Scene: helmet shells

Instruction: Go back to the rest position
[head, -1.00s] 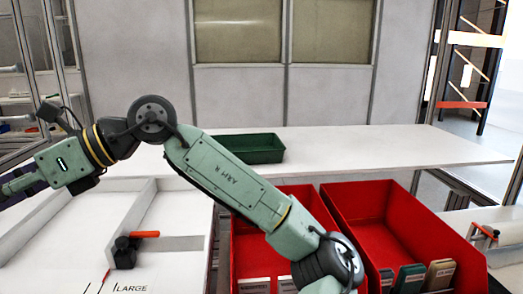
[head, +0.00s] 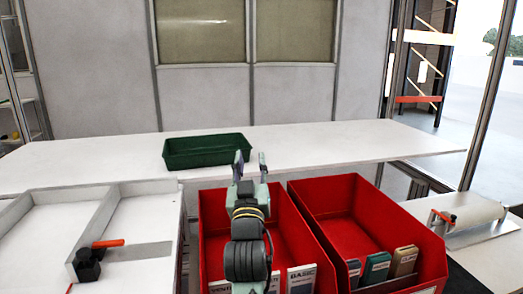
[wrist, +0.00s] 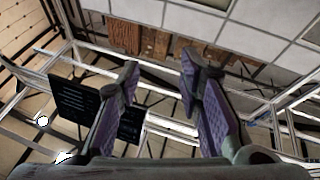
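My gripper (head: 250,165) is above the left red bin in the head view, with its fingers pointing up and away toward the white bench. In the wrist view my gripper (wrist: 160,75) shows two purple-padded fingers spread apart with nothing between them. The gripper is open and empty. My forearm and wrist cover part of the left red bin.
A green tray (head: 207,150) stands on the long white bench (head: 340,142). Two red bins, left (head: 213,218) and right (head: 340,195), hold labelled cards at their fronts. A white divided tray (head: 40,225) with an orange-handled clamp (head: 88,262) lies at left.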

